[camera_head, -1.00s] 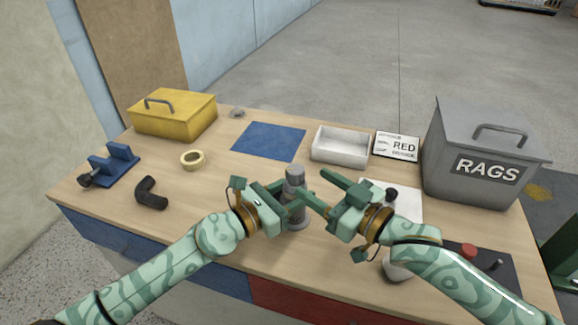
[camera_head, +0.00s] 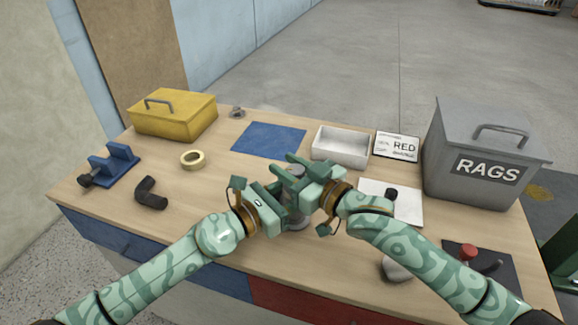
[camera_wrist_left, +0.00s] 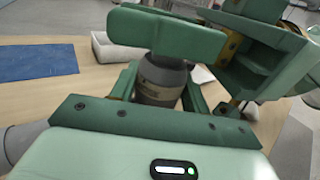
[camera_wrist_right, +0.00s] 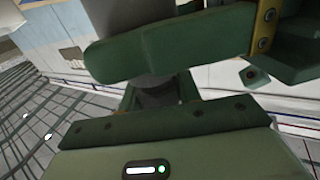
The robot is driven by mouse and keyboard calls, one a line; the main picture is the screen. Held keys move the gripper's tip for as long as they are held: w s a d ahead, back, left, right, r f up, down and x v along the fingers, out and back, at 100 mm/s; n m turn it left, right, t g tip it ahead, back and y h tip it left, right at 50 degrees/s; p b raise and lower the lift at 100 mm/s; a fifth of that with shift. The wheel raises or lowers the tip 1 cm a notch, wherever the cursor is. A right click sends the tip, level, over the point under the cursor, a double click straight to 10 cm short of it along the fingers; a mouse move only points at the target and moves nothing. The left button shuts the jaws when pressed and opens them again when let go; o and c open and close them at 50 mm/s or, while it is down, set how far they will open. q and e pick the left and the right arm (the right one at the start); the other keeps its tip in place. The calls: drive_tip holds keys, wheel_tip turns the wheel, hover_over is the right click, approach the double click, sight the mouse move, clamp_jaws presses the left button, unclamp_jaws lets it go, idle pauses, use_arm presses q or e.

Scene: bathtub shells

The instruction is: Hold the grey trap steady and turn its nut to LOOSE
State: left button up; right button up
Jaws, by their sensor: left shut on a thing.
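The grey trap (camera_head: 297,222) stands upright near the middle of the bench's front part, mostly covered by my grippers. My left gripper (camera_head: 289,207) is shut on its body from the left; in the left wrist view the trap (camera_wrist_left: 160,82) sits between its fingers. My right gripper (camera_head: 292,170) is at the trap's upper end from the right, above my left gripper. In the right wrist view a dark grey part (camera_wrist_right: 155,92) shows between its fingers, but whether they grip it is unclear. The nut and any LOOSE mark cannot be made out.
A white sheet (camera_head: 405,208) and a dark panel with a red knob (camera_head: 468,252) lie right.

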drive_tip(key=shift+m+t+h, duration=0.5)
drive_tip(key=shift+m+h, duration=0.1)
drive_tip(key=shift+m+t+h, duration=0.3)
drive_tip(key=shift+t+h, duration=0.1)
drive_tip(key=shift+h, duration=0.1)
drive_tip(key=shift+d, duration=0.1)
drive_tip(key=o, duration=1)
drive_tip(key=v, duration=1.2)
drive_tip(key=shift+w, duration=0.1)
